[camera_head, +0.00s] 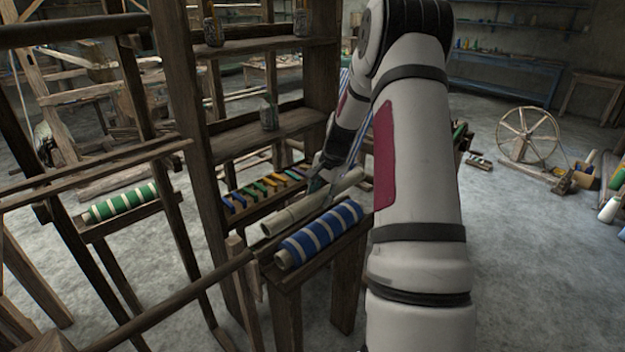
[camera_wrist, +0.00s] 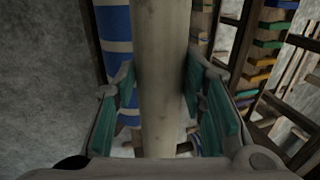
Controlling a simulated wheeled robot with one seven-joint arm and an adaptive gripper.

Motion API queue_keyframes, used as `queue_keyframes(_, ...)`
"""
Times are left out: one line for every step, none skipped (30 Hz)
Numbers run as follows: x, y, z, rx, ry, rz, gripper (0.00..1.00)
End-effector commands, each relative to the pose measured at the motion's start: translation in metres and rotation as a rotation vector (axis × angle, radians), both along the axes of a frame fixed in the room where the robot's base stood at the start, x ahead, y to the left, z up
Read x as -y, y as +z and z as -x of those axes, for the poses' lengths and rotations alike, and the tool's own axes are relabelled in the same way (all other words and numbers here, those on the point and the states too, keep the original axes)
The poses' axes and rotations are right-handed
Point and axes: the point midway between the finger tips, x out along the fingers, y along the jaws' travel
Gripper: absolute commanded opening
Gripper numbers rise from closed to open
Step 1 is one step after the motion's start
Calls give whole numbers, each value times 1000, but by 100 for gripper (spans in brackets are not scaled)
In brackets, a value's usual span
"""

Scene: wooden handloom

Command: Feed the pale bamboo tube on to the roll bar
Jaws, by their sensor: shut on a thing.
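The pale bamboo tube (camera_head: 288,215) lies slanted, beside and behind the blue-and-white striped roll (camera_head: 318,234) over the small bench. In the head view I cannot tell if it touches the bench. My gripper (camera_head: 318,183) is at the tube's far part, partly hidden by my arm. In the wrist view the tube (camera_wrist: 162,110) runs between the teal pads of my gripper (camera_wrist: 161,78), which is shut on it. A dark round bar (camera_head: 175,304), which looks like the roll bar, slants from the lower left towards the bench, its end near the tube's near end.
A wooden upright (camera_head: 190,130) and shelves stand behind the bar. A rack of coloured pieces (camera_head: 262,190) sits behind the tube. A green striped roll (camera_head: 122,203) lies on a stand at left. A spinning wheel (camera_head: 528,135) stands far right; the floor before it is open.

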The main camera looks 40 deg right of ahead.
Motion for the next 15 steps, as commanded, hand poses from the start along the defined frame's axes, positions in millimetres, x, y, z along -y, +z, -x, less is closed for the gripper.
queue_keyframes(1,-4,1,-1,-1,0,7)
queue_keyframes(1,-5,1,-1,-1,0,7)
queue_keyframes(1,-6,1,-1,-1,1,7)
queue_keyframes(1,-7,1,-1,-1,1,7)
queue_keyframes(1,-8,1,-1,-1,1,7)
queue_keyframes(0,-10,1,-1,-1,1,7)
queue_keyframes(0,-11,1,-1,-1,1,7)
queue_keyframes(-1,-12,1,-1,-1,1,7)
queue_keyframes(-2,-14,1,-1,-1,1,7)
queue_keyframes(-3,-16,1,-1,-1,0,7)
queue_keyframes(-3,-18,1,-2,-1,0,7)
queue_keyframes(-4,-20,1,-2,-1,0,7)
queue_keyframes(-5,-22,1,-2,-1,0,7)
queue_keyframes(-5,-24,1,-1,-1,0,7)
queue_keyframes(-6,-26,1,-1,0,1,7)
